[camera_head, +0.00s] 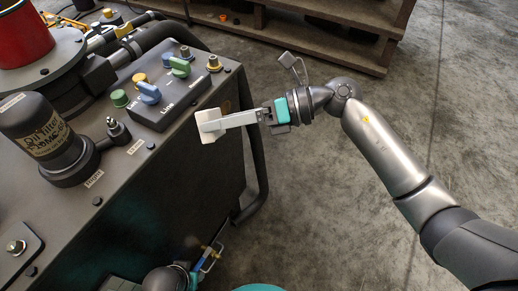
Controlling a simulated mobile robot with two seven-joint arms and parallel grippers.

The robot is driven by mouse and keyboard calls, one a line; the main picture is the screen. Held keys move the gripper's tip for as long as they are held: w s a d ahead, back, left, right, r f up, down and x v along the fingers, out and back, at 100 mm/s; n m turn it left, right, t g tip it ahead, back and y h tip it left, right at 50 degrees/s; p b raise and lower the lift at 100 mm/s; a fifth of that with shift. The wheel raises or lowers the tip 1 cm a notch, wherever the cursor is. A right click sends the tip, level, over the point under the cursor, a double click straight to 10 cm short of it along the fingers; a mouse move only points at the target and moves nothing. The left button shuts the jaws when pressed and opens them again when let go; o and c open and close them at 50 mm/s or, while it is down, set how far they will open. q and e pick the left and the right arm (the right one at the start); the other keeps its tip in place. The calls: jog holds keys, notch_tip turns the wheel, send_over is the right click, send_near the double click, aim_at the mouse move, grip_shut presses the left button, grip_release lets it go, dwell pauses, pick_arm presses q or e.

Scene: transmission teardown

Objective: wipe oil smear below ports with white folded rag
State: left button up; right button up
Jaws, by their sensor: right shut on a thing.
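The white folded rag (210,125) is at the upper right edge of the dark machine cabinet (190,180). My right gripper (220,123) is shut on it, with the arm reaching in from the right. Whether the rag touches the cabinet is hard to tell. A port block (168,108) with blue, green and yellow knobs or caps sits on the cabinet top, just left of the rag. A faint brownish patch (227,106) shows on the side face beside the rag; I cannot tell whether it is the oil smear. My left gripper (210,258) is low in the view, its jaws unclear.
An oil filter canister (40,128) and a red cylinder (22,35) stand on the cabinet. A dark tube rail (256,160) runs down its right side. A wooden pallet rack (300,35) stands at the back. The concrete floor (300,220) on the right is clear.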

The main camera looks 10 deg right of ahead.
jog(key=w+d+f+m+t+b, duration=0.1)
jog(key=d+f+m+t+b, duration=0.15)
jog(key=f+t, duration=0.3)
jog(key=w+d+f+m+t+b, duration=0.1)
jog(key=w+d+f+m+t, duration=0.1)
jog(key=d+f+m+t, duration=0.3)
pick_arm(q)
jog(key=shift+t, duration=0.3)
jog(key=shift+w+d+r+b, duration=0.1)
jog(key=shift+w+r+b, duration=0.1)
jog(key=shift+w+r, duration=0.55)
jog(key=shift+w+d+r+b, duration=0.15)
jog(key=shift+w+r, duration=0.35)
jog(key=shift+r, duration=0.45)
pick_arm(e)
jog(key=w+a+n+g, duration=0.1)
jog(key=w+a, duration=0.2)
jog(key=a, duration=0.2)
jog(key=shift+a+f, duration=0.35)
jog(key=shift+f, duration=0.05)
pick_arm(q)
jog(key=shift+a, duration=0.15)
jog(key=shift+f, duration=0.1)
pick_arm(e)
jog(key=shift+x, duration=0.95)
jog(key=shift+w+f, duration=0.1)
